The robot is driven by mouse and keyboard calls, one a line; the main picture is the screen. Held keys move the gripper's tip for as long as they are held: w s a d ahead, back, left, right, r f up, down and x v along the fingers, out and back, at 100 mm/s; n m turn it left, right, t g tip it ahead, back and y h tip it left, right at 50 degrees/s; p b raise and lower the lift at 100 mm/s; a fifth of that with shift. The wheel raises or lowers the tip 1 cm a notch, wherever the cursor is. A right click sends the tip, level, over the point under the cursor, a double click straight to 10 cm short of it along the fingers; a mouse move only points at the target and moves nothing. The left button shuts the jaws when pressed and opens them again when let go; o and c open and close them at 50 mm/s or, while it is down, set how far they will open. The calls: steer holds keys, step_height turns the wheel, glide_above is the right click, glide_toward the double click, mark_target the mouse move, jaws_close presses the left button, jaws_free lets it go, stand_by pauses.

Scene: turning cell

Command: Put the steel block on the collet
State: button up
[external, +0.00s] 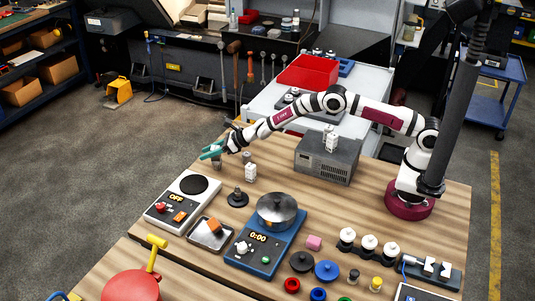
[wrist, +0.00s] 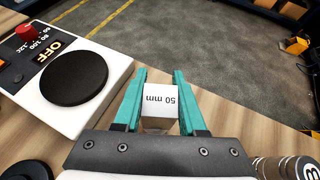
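The steel block (wrist: 160,100), a pale block marked "50 mm", sits between the teal fingers of my gripper (wrist: 160,90) in the wrist view. It fills the gap, with a finger against each side. A dark round flange with a short upright stem (external: 237,198), which looks like the collet, stands on the table to the lower right of my gripper. A dark round part (wrist: 26,170) at the wrist view's lower left may be it.
A hotplate (external: 181,199) reading OFF stands left of the dark flange. A blue scale (external: 265,238) with a metal pot (external: 277,210) stands right of it. A grey box (external: 326,161) is farther right.

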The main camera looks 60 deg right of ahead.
steer(key=o, duration=0.4)
steer(key=shift+o, duration=0.2)
